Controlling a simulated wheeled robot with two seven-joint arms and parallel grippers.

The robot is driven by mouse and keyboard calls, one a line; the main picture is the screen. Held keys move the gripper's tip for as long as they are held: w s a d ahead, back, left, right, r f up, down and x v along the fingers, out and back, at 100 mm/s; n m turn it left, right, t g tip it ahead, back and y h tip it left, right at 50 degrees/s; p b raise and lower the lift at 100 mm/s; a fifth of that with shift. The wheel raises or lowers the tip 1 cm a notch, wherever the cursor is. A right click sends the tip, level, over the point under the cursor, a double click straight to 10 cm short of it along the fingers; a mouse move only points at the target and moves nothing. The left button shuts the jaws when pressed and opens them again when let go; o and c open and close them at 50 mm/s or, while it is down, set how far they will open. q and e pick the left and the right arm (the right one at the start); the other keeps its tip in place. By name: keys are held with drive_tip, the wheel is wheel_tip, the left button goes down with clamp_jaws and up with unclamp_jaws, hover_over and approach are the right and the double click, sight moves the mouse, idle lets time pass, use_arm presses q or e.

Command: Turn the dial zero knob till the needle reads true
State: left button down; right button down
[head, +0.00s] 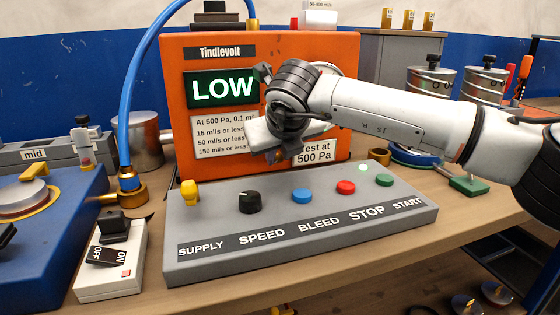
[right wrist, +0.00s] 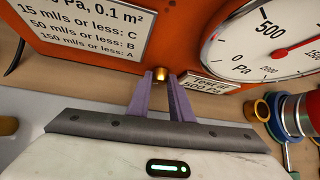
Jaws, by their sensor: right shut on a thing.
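The small brass zero knob (right wrist: 159,74) sticks out of the orange panel (head: 178,95) below the dial. My right gripper (head: 274,156) is in front of the panel. In the right wrist view its two purple-grey fingers (right wrist: 160,84) are shut on the knob, one on each side. The white round dial (right wrist: 262,45) shows partly at the upper right of that view, with a red needle (right wrist: 300,47). The picture cuts off the dial, so its exact reading cannot be told. In the head view my right arm hides the knob and most of the dial. My left gripper is not in view.
The screen (head: 222,88) shows LOW in green. The grey console (head: 300,257) below has a black speed knob (head: 250,202), blue, red and green buttons, and a yellow supply lever (head: 189,192). A blue hose (head: 126,100) rises at left, beside an ON/OFF switch box (head: 112,262).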

drive_tip(key=shift+s+a+f+n+h+b, duration=0.1)
drive_tip(key=shift+a+f+n+h+b, duration=0.2)
drive_tip(key=shift+h+b, duration=0.45)
drive_tip(key=shift+a+n+t+h+b, duration=0.1)
drive_tip(key=shift+n+t+h+b, duration=0.6)
drive_tip(key=shift+b, duration=0.35)
drive_tip(key=shift+s+a+n+t+h+b, duration=0.15)
drive_tip(key=shift+n+t+h+b, duration=0.15)
drive_tip(key=shift+h+b, duration=0.65)
drive_tip(key=shift+h, duration=0.1)
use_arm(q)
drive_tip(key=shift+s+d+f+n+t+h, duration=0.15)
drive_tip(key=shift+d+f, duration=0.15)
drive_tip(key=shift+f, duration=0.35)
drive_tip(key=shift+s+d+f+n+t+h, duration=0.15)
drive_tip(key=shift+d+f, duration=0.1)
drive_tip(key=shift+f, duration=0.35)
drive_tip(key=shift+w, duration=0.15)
use_arm(e)
drive_tip(key=shift+n+t, duration=0.3)
drive_tip(key=c, duration=1.9)
unclamp_jaws()
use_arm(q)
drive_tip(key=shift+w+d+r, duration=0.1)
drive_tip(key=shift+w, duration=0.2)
use_arm(e)
drive_tip(key=shift+o, duration=0.2)
